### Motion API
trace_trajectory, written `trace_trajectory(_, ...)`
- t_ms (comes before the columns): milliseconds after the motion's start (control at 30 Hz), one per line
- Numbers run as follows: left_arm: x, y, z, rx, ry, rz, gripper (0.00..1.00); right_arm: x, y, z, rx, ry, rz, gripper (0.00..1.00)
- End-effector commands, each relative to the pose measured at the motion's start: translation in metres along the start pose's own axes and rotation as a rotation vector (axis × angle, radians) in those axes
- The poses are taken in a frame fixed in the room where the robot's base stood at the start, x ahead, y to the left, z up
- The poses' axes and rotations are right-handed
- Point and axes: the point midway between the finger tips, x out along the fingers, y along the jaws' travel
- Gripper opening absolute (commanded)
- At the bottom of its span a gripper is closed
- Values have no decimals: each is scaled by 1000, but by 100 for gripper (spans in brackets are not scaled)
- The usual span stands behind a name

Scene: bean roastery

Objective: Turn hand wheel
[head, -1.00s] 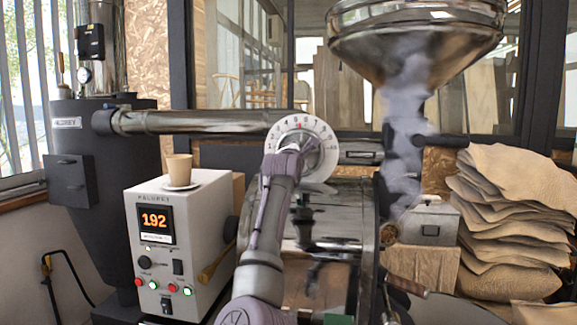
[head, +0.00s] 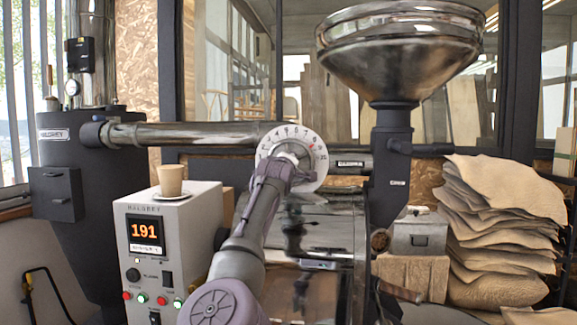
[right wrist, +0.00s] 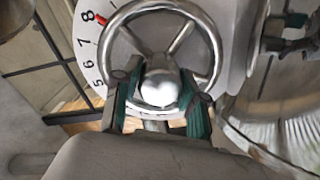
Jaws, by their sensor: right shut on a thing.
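The silver hand wheel (right wrist: 213,52) fills the top of the right wrist view, with a round bright hub (right wrist: 160,88) and spokes. My right gripper (right wrist: 163,95) is shut on the wheel, its two green-padded fingers on either side of the hub. A white numbered dial (head: 318,160) lies behind the wheel; it also shows in the wrist view (right wrist: 92,45), where a red mark is beside the 8. In the head view my right gripper (head: 277,168) reaches the wheel from below and hides part of it. My left gripper is not in view.
A control box (head: 185,240) showing 191 stands at the left with a cup (head: 170,180) on a saucer on top. A metal hopper (head: 400,50) is above right. Stacked sacks (head: 505,220) are at the right. A horizontal pipe (head: 200,134) runs left from the dial.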

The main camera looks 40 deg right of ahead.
Motion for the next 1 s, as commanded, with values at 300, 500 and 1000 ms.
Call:
trace_trajectory(300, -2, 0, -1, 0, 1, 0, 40, 0, 0, 0, 162, -1, -1, 0)
trace_trajectory(500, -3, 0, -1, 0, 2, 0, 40, 0, -1, 1, 201, -2, -2, 0)
trace_trajectory(1000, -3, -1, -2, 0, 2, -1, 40, 0, -1, 2, 208, -3, -2, 50)
